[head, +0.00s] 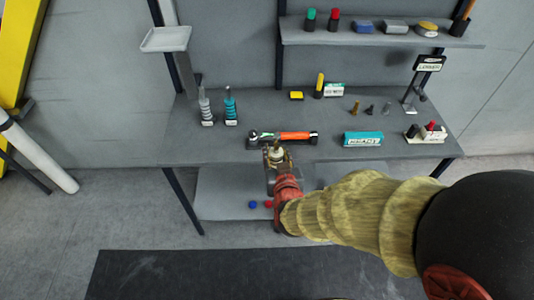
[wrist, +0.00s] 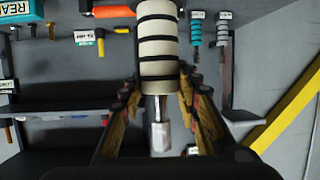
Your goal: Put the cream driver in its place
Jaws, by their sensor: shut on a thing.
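The cream driver (wrist: 158,45) has a cream handle with black bands and a metal shaft ending in a socket-like tip. My gripper (head: 278,158) is shut on it, with a finger on each side in the wrist view. A grey driver (head: 205,107) and a teal driver (head: 230,105) stand at the bench's left, each with a white label in front. They also show in the wrist view, teal (wrist: 195,35) and grey (wrist: 223,38). I cannot make out an empty place for the cream one.
An orange-handled wrench (head: 285,137) lies along the bench's front edge, close behind my gripper. A teal READY box (head: 363,140) lies to its right. An upper shelf (head: 380,40) overhangs the back. Bench top (head: 190,143) left of the wrench is clear.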

